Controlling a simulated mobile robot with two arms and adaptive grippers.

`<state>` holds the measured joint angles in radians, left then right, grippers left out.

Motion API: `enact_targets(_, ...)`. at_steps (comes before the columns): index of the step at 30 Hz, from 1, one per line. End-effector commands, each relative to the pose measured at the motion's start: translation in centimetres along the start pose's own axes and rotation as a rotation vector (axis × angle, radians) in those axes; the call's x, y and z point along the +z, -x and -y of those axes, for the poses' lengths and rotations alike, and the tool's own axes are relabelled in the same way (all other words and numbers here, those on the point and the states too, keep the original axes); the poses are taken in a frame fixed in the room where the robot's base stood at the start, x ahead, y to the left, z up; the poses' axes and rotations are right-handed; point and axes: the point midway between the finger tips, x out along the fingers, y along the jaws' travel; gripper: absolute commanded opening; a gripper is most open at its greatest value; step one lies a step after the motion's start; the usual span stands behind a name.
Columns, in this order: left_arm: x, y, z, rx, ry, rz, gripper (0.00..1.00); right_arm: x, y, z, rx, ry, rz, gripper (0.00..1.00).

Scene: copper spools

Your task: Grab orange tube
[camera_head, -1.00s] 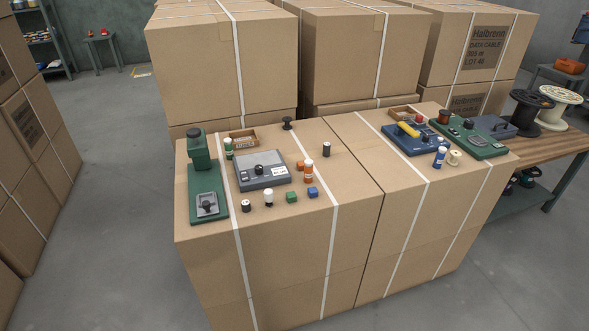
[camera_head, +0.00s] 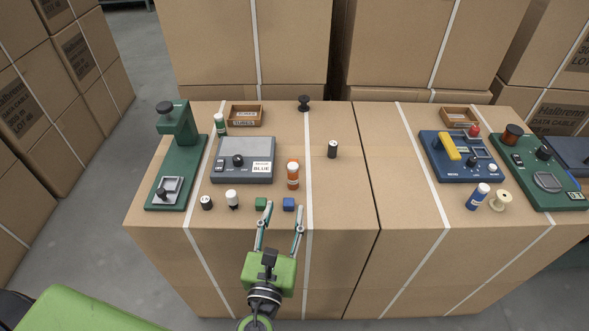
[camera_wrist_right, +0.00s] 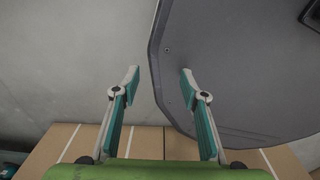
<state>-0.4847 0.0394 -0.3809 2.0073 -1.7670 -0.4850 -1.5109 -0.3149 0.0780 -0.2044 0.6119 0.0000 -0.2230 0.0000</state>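The orange tube (camera_head: 293,181) stands upright with a white band on the carton top, just right of the grey scale. My left gripper (camera_head: 285,211) is open and empty at the carton's front edge, in front of the tube and apart from it. Its fingers point away from me. A green cube (camera_head: 261,204) and a blue cube (camera_head: 289,204) lie at its fingertips, between it and the tube; whether the fingers touch them I cannot tell. My right gripper (camera_wrist_right: 160,85) is open and empty in the right wrist view, away from the tube.
The grey scale (camera_head: 228,146) and a green press (camera_head: 182,152) stand left.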

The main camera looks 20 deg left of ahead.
Motion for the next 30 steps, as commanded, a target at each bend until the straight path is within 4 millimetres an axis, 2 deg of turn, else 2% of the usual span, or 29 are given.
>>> enact_targets(3,0.3,-1.3,0.0,0.002,-0.004,0.005,0.4,-1.1,0.4,0.6,-0.007,-0.003,-0.013,0.4)
enact_targets(8,0.4,-4.5,0.0,0.002,-0.001,0.005,0.4,-3.1,1.3,0.2,-0.003,-0.003,-0.043,0.4)
enact_targets(12,0.3,-7.0,0.0,0.001,0.0,0.004,0.4,-2.6,1.7,-0.4,0.004,-0.003,-0.036,0.4)
enact_targets(17,0.1,-8.4,0.0,0.0,0.0,0.001,0.4,-1.4,1.8,-0.8,0.009,-0.004,-0.019,0.4)
enact_targets(20,0.1,-9.1,-0.1,0.0,0.001,0.002,0.4,-1.4,1.9,-0.9,0.01,-0.004,-0.019,0.4)
enact_targets(30,-0.3,-13.5,-0.4,0.0,0.001,0.002,0.4,-1.6,2.4,-0.9,0.01,-0.004,-0.021,0.4)
